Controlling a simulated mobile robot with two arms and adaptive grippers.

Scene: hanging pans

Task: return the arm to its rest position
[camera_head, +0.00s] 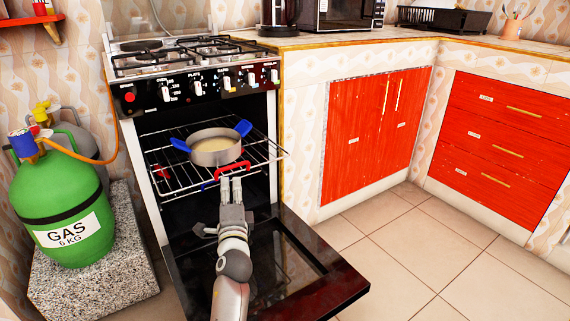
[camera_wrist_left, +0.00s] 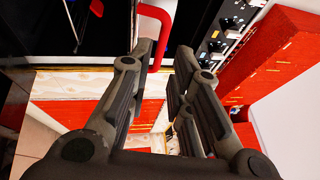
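My left gripper (camera_head: 231,184) is over the opened oven door, just in front of the oven rack. Its fingers stand apart in the left wrist view (camera_wrist_left: 165,52), with nothing clamped between them. A red handle (camera_head: 236,169) at the rack's front edge is close to the fingertips. It also shows in the left wrist view (camera_wrist_left: 162,22), near the left fingertip; I cannot tell whether they touch. My right gripper is not in view.
The oven door (camera_head: 330,277) is folded down beneath my arm. A pan with blue handles (camera_head: 216,151) sits on the pulled-out rack (camera_head: 178,184). A green gas bottle (camera_head: 62,200) stands on a stone block at left. The tiled floor (camera_head: 400,250) at right is clear.

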